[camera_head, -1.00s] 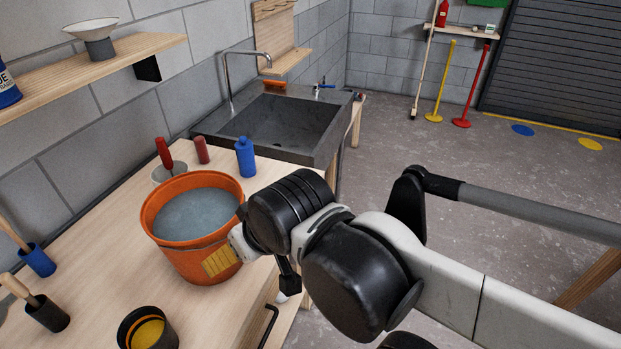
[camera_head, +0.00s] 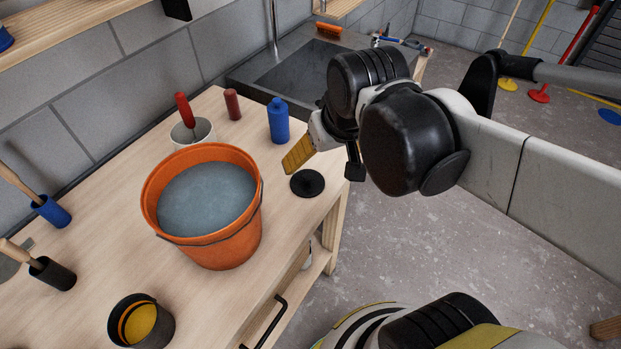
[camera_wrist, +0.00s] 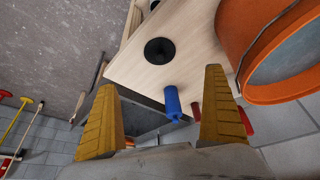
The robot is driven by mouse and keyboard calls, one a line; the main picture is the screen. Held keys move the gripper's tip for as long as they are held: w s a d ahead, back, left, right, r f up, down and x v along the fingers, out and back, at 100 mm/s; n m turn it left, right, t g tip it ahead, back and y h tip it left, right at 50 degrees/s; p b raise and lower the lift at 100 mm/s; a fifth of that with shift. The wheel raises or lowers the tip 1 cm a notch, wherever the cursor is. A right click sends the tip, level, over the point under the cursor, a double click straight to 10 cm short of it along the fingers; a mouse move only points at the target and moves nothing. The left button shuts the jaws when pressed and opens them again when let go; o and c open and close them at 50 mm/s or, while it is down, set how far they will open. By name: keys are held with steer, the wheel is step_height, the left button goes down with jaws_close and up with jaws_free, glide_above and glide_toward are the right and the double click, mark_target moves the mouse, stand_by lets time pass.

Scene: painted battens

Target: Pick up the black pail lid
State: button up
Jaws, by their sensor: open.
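The black pail lid (camera_head: 308,182) lies flat on the wooden bench near its right edge, to the right of the orange pail (camera_head: 212,252). It is a round disc with a raised knob in the middle. It also shows whole in the wrist view, as a dark disc (camera_wrist: 160,51) beyond my fingers. My gripper (camera_head: 297,156) is above and slightly behind the lid, apart from it. In the wrist view my gripper (camera_wrist: 163,110) has its two yellow ribbed fingers spread wide with nothing between them.
The open pail holds grey-blue content and stands close left of the lid. A blue bottle (camera_head: 278,121), a red cylinder (camera_head: 232,104) and a white pot with a red-handled tool (camera_head: 192,133) stand behind. A dark sink (camera_head: 285,70) is farther back. Bench around the lid is clear.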

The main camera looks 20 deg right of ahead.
steer(key=w+f+g, duration=0.3)
steer(key=w, duration=0.3)
steer(key=g, duration=0.2)
glide_toward(307, 177)
steer(key=shift+w+d+f, duration=0.1)
steer(key=shift+w+f, duration=0.1)
steer(key=shift+w, duration=0.05)
step_height(307, 177, down, 6)
steer(key=shift+r+b, duration=0.15)
steer(key=shift+b, duration=0.85)
step_height(307, 177, down, 5)
steer(key=b, duration=0.3)
steer(key=shift+s, duration=0.15)
steer(key=shift+c, duration=0.3)
steer(key=shift+s, duration=0.1)
steer(key=c, duration=1.1)
steer(key=shift+c, duration=0.2)
